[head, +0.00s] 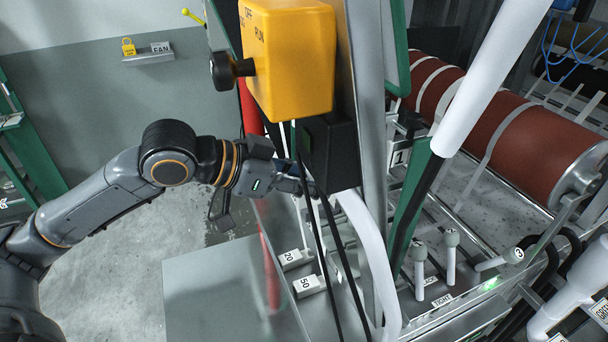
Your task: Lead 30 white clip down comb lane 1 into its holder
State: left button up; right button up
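My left gripper (305,185) reaches in from the left. Its fingers are partly hidden by a black box and dark cables, so I cannot see whether they hold anything. No clip marked 30 can be made out. White blocks marked 20 (291,259) and 50 (308,285) sit on the metal ledge below the gripper. A broad white band (368,240) curves down just right of the gripper; I cannot tell whether they are joined. A plate marked 1 (399,157) stands right of the grey post. The comb lane and holder cannot be clearly made out. My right gripper is not in view.
A yellow switch box (289,60) and the black box (331,153) overhang the gripper. A grey post (368,120) stands to their right. Levers with pale knobs (451,238) stand lower right, before a red roller (530,150). Open floor (120,250) lies left.

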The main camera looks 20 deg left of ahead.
pick_arm(q)
jog(key=shift+w+d+r+p, duration=0.1)
jog(key=shift+w+d+p, duration=0.35)
jog(key=shift+w+d, duration=2.55)
jog(key=shift+d, duration=0.05)
jog(key=shift+w+a+f+b, duration=0.1)
jog(key=shift+f+b, duration=3.9)
jog(key=shift+f, duration=0.9)
jog(key=shift+w+f+b, duration=0.1)
jog(key=shift+f+b, duration=3.85)
jog(key=shift+f, duration=0.95)
jog(key=shift+f+b, duration=0.75)
jog(key=shift+f, duration=1.4)
jog(key=o, duration=1.2)
jog(key=shift+o, duration=0.2)
